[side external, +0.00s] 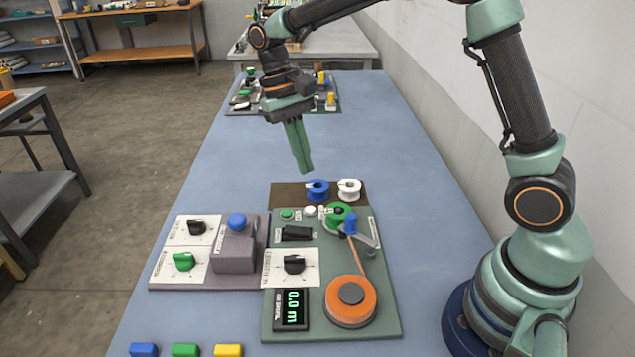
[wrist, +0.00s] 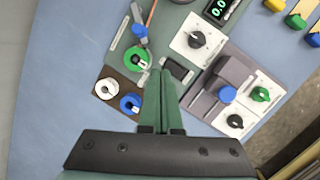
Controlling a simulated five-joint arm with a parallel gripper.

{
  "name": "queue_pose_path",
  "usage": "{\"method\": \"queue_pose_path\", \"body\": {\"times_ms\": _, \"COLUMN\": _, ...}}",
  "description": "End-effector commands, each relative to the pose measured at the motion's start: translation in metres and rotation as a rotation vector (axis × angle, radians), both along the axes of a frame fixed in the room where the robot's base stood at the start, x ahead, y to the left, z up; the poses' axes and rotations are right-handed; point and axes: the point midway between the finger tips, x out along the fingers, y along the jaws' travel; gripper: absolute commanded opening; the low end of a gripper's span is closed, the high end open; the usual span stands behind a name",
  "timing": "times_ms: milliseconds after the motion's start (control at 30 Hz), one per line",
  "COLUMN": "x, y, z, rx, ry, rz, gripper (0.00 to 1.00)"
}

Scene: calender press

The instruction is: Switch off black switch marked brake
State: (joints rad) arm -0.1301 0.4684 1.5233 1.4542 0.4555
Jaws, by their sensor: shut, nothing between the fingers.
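A black rocker switch (side external: 297,233) sits on the green-grey panel (side external: 385,300), below a small green button and a white button. A small label is beside it, too small to read. In the wrist view the black switch (wrist: 178,68) shows just right of my fingertips. My gripper (side external: 305,168) is shut and empty, pointing down above the table, beyond the panel's far edge in the side view. It also shows in the wrist view (wrist: 160,74), its fingers hiding part of the panel. It appears apart from the switch. Which way the switch is tipped I cannot tell.
Blue (side external: 317,190) and white (side external: 349,188) spools stand behind. A grey panel (side external: 158,282) with knobs adjoins left.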

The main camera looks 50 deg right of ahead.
Motion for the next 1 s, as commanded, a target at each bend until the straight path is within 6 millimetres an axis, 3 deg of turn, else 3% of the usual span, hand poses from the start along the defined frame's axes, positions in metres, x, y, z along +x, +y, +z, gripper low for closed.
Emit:
{"method": "queue_pose_path", "body": {"times_ms": 100, "x": 0.006, "y": 0.006, "z": -0.019, "rx": -0.023, "ry": 0.07, "rz": -0.023, "gripper": 0.0}}
{"method": "queue_pose_path", "body": {"times_ms": 300, "x": 0.009, "y": 0.011, "z": -0.036, "rx": -0.049, "ry": 0.136, "rz": -0.051, "gripper": 0.0}}
{"method": "queue_pose_path", "body": {"times_ms": 833, "x": 0.01, "y": 0.012, "z": -0.042, "rx": -0.057, "ry": 0.154, "rz": -0.058, "gripper": 0.0}}
{"method": "queue_pose_path", "body": {"times_ms": 1000, "x": 0.012, "y": 0.014, "z": -0.053, "rx": -0.058, "ry": 0.156, "rz": -0.056, "gripper": 0.0}}
